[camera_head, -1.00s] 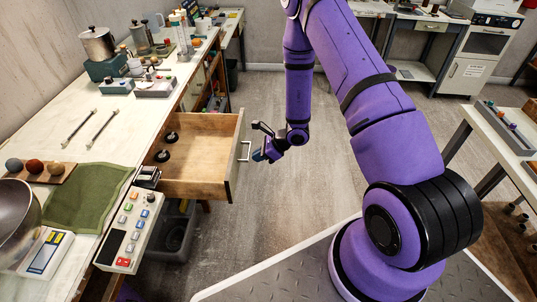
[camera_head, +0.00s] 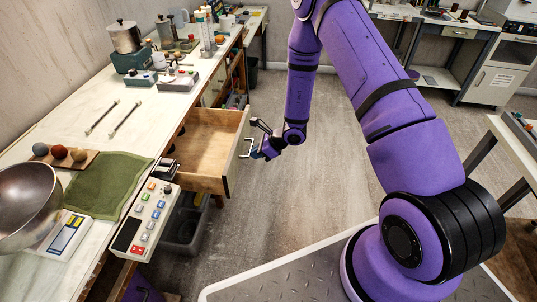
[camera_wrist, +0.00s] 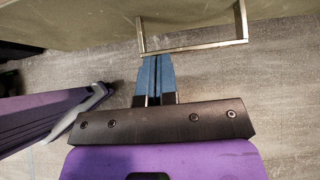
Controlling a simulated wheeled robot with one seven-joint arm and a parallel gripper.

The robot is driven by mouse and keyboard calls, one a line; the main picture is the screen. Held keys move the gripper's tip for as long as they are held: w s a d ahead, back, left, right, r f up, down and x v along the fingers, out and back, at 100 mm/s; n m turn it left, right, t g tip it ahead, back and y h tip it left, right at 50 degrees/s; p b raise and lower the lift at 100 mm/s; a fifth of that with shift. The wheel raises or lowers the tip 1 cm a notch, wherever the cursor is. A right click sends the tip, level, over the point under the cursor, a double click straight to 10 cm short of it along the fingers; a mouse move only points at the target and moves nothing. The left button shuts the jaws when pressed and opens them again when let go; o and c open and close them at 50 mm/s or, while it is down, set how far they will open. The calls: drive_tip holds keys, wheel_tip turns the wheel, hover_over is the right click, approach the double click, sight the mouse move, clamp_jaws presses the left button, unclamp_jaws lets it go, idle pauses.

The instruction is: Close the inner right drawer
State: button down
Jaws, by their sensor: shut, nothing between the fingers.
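The drawer (camera_head: 207,143) is a light wooden box that stands partly out from the right side of the long workbench. Its front panel carries a metal bar handle (camera_head: 247,148), which also shows at the top of the wrist view (camera_wrist: 195,46). My gripper (camera_head: 260,151) is just right of the handle, outside the drawer. In the wrist view its blue fingers (camera_wrist: 154,60) are together and empty, with their tips at the handle's outer bar; they appear to touch it. The drawer's rear part is hidden under the benchtop.
A button panel (camera_head: 147,221) and a green cloth (camera_head: 105,183) lie on the bench near the drawer. A grey bin (camera_head: 184,226) stands below. The floor (camera_head: 310,175) right of the drawer is clear. Another table (camera_head: 515,150) stands at right.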

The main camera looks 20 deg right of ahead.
hover_over(199, 159)
drive_tip(key=shift+w+a+r, duration=0.15)
drive_tip(key=shift+w+a, duration=0.1)
drive_tip(key=shift+a, duration=0.2)
